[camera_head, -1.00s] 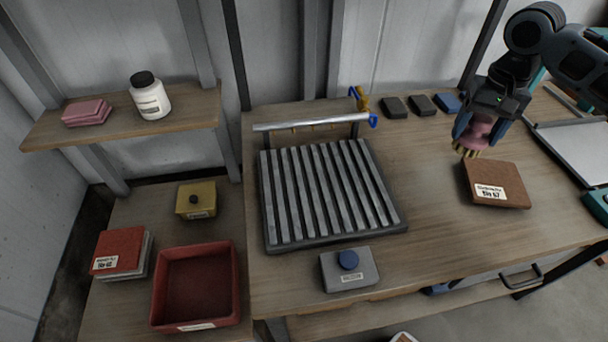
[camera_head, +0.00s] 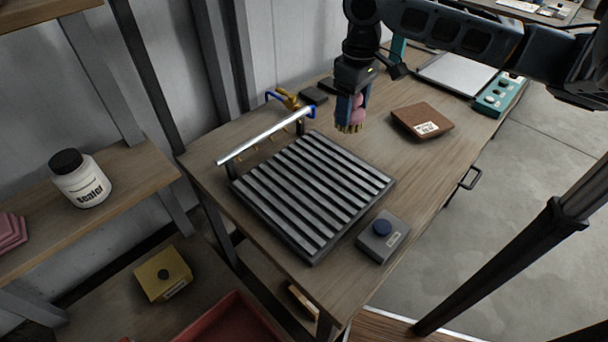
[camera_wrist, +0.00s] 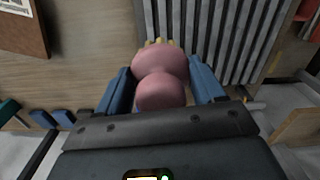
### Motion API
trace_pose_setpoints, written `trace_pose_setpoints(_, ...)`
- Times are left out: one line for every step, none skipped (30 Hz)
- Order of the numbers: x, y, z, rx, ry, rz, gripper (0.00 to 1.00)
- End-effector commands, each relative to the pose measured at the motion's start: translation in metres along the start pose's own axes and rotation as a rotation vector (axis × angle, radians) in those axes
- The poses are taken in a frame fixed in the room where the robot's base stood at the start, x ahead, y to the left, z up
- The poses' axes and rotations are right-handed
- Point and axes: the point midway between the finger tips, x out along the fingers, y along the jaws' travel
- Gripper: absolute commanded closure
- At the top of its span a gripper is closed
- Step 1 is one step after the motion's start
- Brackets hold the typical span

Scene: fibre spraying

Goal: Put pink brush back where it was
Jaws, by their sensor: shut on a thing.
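My gripper (camera_head: 350,106) is shut on the pink brush (camera_head: 358,106). The brush hangs with its yellowish bristles down, above the workbench between the slatted rack and the brown block. In the wrist view the pink brush (camera_wrist: 162,78) sits between my blue fingers, with its bristle tips at the far end. The slatted grey rack (camera_head: 312,195) lies on the bench, left of and below my gripper in the head view.
A brown labelled block (camera_head: 422,120) lies right of my gripper. A grey box with a blue knob (camera_head: 383,237) stands at the bench's front. A white bottle (camera_head: 80,178) is on the left shelf, a yellow box (camera_head: 164,274) below. Bare bench (camera_head: 440,165) shows in front of the brown block.

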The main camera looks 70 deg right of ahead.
Motion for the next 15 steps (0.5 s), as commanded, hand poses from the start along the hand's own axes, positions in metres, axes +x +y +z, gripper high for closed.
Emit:
trace_pose_setpoints(0.005, -0.01, -0.002, -0.006, 0.0, -0.003, 0.61)
trace_pose_setpoints(0.008, -0.016, -0.003, -0.005, 0.0, -0.004, 0.61)
trace_pose_setpoints(0.014, -0.025, -0.004, -0.006, 0.0, -0.004, 0.61)
trace_pose_setpoints(0.017, -0.031, -0.005, -0.006, 0.0, -0.004, 0.61)
trace_pose_setpoints(0.021, -0.038, -0.006, -0.006, 0.0, -0.005, 0.61)
trace_pose_setpoints(0.026, -0.046, -0.007, -0.005, 0.0, -0.004, 0.61)
trace_pose_setpoints(0.03, -0.052, -0.008, -0.005, -0.001, -0.004, 0.61)
trace_pose_setpoints(0.033, -0.058, -0.009, -0.005, -0.001, -0.004, 0.61)
trace_pose_setpoints(0.038, -0.066, -0.011, -0.005, -0.001, -0.004, 0.61)
trace_pose_setpoints(0.042, -0.072, -0.012, -0.004, -0.001, -0.004, 0.61)
trace_pose_setpoints(0.045, -0.077, -0.012, -0.003, -0.001, -0.003, 0.61)
trace_pose_setpoints(0.049, -0.084, -0.013, -0.004, -0.001, -0.003, 0.61)
trace_pose_setpoints(0.052, -0.088, -0.014, -0.003, 0.0, -0.003, 0.61)
trace_pose_setpoints(0.055, -0.092, -0.015, -0.002, 0.0, -0.002, 0.61)
trace_pose_setpoints(0.058, -0.097, -0.016, -0.002, 0.0, -0.002, 0.61)
